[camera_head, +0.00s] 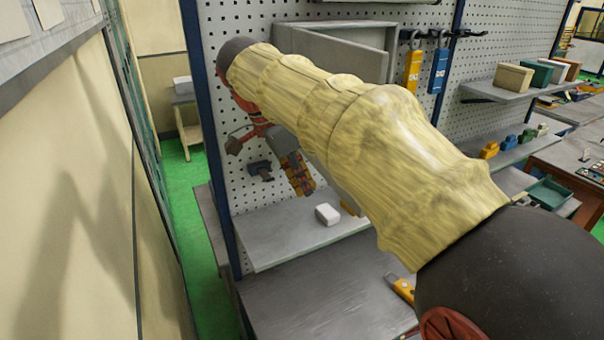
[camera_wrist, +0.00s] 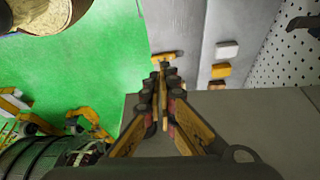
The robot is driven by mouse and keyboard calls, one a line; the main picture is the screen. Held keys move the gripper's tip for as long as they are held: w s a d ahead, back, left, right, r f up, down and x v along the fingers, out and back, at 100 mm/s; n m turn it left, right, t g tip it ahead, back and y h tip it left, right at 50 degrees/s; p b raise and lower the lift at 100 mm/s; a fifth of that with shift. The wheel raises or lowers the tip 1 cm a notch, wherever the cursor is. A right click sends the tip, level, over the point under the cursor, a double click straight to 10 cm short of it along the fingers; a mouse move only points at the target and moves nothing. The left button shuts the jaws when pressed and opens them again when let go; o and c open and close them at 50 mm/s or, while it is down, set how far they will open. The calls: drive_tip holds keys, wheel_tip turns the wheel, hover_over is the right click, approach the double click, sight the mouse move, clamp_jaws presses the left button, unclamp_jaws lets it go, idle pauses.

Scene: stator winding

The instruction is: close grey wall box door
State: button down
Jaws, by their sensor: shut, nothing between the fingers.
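The grey wall box (camera_head: 365,32) is fixed to the pegboard at the top of the head view. Its door (camera_head: 330,46) looks swung open, away from the box front. My yellow-sleeved arm crosses in front and hides the lower part of box and door. My gripper (camera_wrist: 163,70) is shut and empty in the wrist view, pointing down past a flat grey panel (camera_wrist: 265,118). I cannot tell whether that panel is the door or the box, or whether the fingers touch it.
Below are a grey shelf (camera_head: 290,230) with a white block (camera_head: 328,214) and a darker worktop (camera_head: 320,290). Yellow and blue tools (camera_head: 438,70) hang right of the box.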

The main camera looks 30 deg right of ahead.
drive_tip(key=d+f+p, duration=0.2)
drive_tip(key=d+f, duration=0.3)
drive_tip(key=d, duration=0.1)
drive_tip(key=shift+s, duration=0.1)
idle(0.4)
